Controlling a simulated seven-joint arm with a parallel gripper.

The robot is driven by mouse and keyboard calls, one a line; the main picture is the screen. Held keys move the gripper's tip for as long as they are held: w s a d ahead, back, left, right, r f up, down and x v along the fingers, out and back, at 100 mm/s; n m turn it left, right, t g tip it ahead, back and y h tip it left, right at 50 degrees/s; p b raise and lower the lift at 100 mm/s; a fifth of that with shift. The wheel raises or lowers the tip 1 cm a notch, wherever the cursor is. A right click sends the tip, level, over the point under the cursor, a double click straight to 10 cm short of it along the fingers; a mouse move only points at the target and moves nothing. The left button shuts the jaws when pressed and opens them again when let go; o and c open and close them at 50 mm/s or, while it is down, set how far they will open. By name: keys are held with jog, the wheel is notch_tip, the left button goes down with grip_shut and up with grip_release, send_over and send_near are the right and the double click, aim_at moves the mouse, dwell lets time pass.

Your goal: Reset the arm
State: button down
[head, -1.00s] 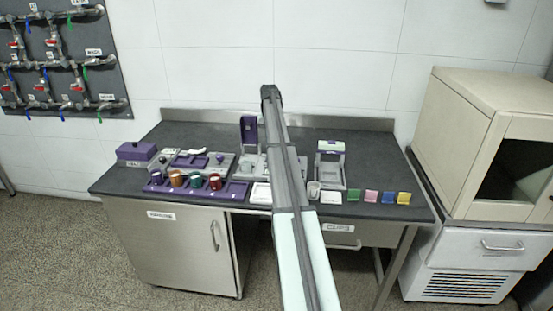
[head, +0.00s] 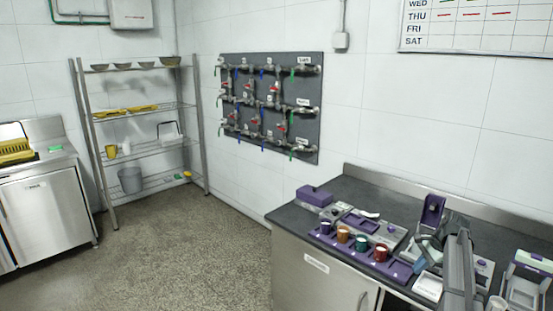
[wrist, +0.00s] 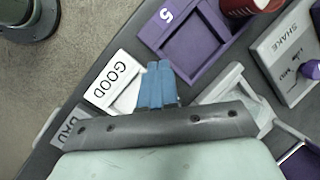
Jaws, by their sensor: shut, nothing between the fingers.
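My arm (head: 459,265) reaches over the dark bench at the lower right of the head view. My gripper (wrist: 158,85) shows in the wrist view with its blue fingers together and nothing between them. It is above the bench between a white tray labelled GOOD (wrist: 103,83) and the purple rack's slot marked 5 (wrist: 168,15).
Several coloured cups, one of them red (head: 381,253), stand in the rack. A purple box (head: 314,196) is at the bench's left end. A grey device labelled SHAKE (wrist: 285,48) is close by. A valve panel (head: 270,105) hangs behind; a shelf rack (head: 140,111) stands left. The floor between is clear.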

jog(key=s+a+f+m+y, duration=0.1)
jog(key=s+a+f, duration=0.15)
jog(key=a, duration=0.25)
jog(key=s+a+f+m+y, duration=0.1)
jog(key=s+a+m, duration=0.15)
jog(key=a, duration=0.35)
jog(key=s+a+f+n+g+h, duration=0.15)
jog(key=s+a+f+n, duration=0.4)
jog(key=f, duration=0.65)
jog(key=s+a+f+n+g, duration=0.2)
jog(key=s+a+f, duration=0.55)
jog(key=f, duration=0.45)
jog(key=s+a+f+n+g+h, duration=0.1)
jog(key=s+f+n, duration=0.3)
jog(key=s, duration=0.6)
jog(key=s+a+f+n+g+h, duration=0.2)
jog(key=s+a+f+n, duration=0.2)
jog(key=s, duration=0.6)
jog(key=s+a+f+n+g+h, duration=0.1)
jog(key=s+a+f+n+g, duration=0.1)
jog(key=s+f, duration=0.6)
jog(key=s+n, duration=0.1)
jog(key=s, duration=0.2)
jog(key=shift+a+n, duration=0.35)
jog(key=shift+n, duration=0.05)
